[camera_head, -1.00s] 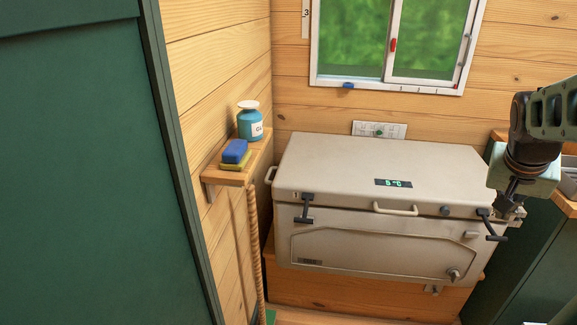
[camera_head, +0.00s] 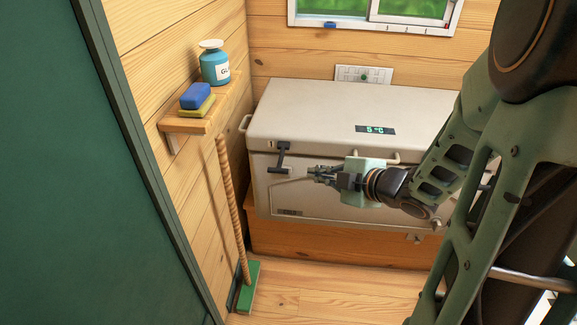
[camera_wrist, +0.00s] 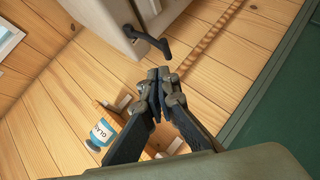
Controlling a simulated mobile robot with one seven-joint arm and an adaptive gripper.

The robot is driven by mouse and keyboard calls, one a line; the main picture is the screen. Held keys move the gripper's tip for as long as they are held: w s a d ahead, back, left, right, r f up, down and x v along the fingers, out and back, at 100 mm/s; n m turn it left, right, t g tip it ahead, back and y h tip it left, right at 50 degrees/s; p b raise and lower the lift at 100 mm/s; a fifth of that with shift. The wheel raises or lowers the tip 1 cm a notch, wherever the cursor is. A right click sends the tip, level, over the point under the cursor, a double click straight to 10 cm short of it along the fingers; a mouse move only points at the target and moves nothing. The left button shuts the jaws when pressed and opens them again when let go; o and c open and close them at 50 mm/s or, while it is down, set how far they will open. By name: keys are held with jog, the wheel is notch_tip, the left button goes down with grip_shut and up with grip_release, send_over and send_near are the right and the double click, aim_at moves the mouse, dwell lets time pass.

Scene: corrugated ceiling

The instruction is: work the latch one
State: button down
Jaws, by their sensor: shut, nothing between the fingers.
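The cool box (camera_head: 340,110) is a beige chest with a closed lid. A dark latch (camera_head: 281,158) sits at the left of its front, its upper end at the lid seam and its bar-like handle lower down. The latch also shows in the wrist view (camera_wrist: 150,40), just beyond the fingertips. My gripper (camera_head: 314,173) is shut and empty in front of the chest, a little right of the latch, and appears apart from it. In the wrist view its fingertips (camera_wrist: 159,72) meet. The latch on the chest's right side is hidden behind my arm.
A wall shelf (camera_head: 172,125) at left holds a blue sponge (camera_head: 196,95) and a blue bottle (camera_head: 215,66). A broom (camera_head: 249,285) leans below it. A green panel (camera_head: 60,170) fills the left. Floor in front of the wooden base (camera_head: 320,244) is clear.

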jog(key=s+a+n+y, duration=0.1)
jog(key=s+a, duration=0.1)
jog(key=a, duration=0.1)
jog(key=b, duration=0.2)
send_near(274, 171)
jog(key=a+r+x, duration=0.1)
jog(key=x, duration=0.4)
jog(key=shift+w+d+f+g+y, duration=0.3)
jog(key=shift+w+f, duration=0.15)
jog(key=shift+f, duration=0.2)
jog(key=shift+f+b, duration=0.15)
jog(key=shift+b, duration=0.4)
